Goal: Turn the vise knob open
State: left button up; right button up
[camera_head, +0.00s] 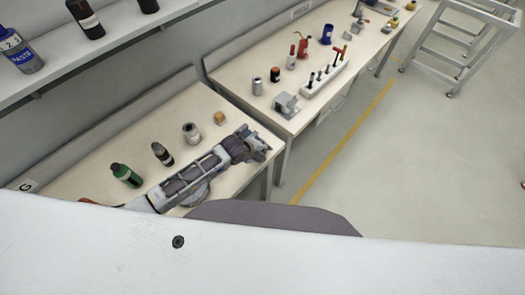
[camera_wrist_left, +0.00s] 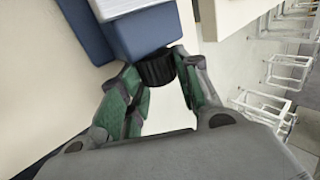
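In the left wrist view, a black ribbed round knob (camera_wrist_left: 156,69) sticks out of a blue block of the vise (camera_wrist_left: 145,33). A pale ribbed piece lies beyond the block. The fingers of my left gripper (camera_wrist_left: 158,74) sit one on each side of the knob, with the tips against it, and appear shut on it. In the head view, my left gripper (camera_head: 258,147) is over the right end of the near table, and I cannot make out the vise or knob there. My right gripper is in neither view.
A green bottle (camera_head: 126,175), a dark can (camera_head: 162,153), a grey can (camera_head: 191,133) and a small orange-brown block (camera_head: 220,118) stand behind my left arm. A grey block-like thing (camera_head: 286,104) stands on the adjoining table. Open floor (camera_head: 400,150) lies to the right.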

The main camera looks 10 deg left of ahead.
pick_arm(q)
jog(key=shift+c, duration=1.1)
jog(key=shift+a+f+t+h+b, duration=0.15)
jog(key=shift+t+h+b, duration=0.15)
jog(key=shift+t+b, duration=0.15)
jog(key=shift+s+f+t+h+b, duration=0.1)
jog(key=shift+t+h+b, duration=0.2)
jog(key=shift+t+b, duration=0.2)
jog(key=t+h+b, duration=0.1)
jog(key=b, duration=0.1)
jog(key=t+b, duration=0.1)
jog(key=shift+s+f+h+b, duration=0.1)
jog(key=shift+f+h+b, duration=0.15)
jog(key=shift+h+b, duration=0.15)
jog(key=shift+t+h+b, duration=0.5)
jog(key=shift+t+b, duration=0.25)
jog(key=shift+b, duration=0.35)
jog(key=shift+r, duration=0.1)
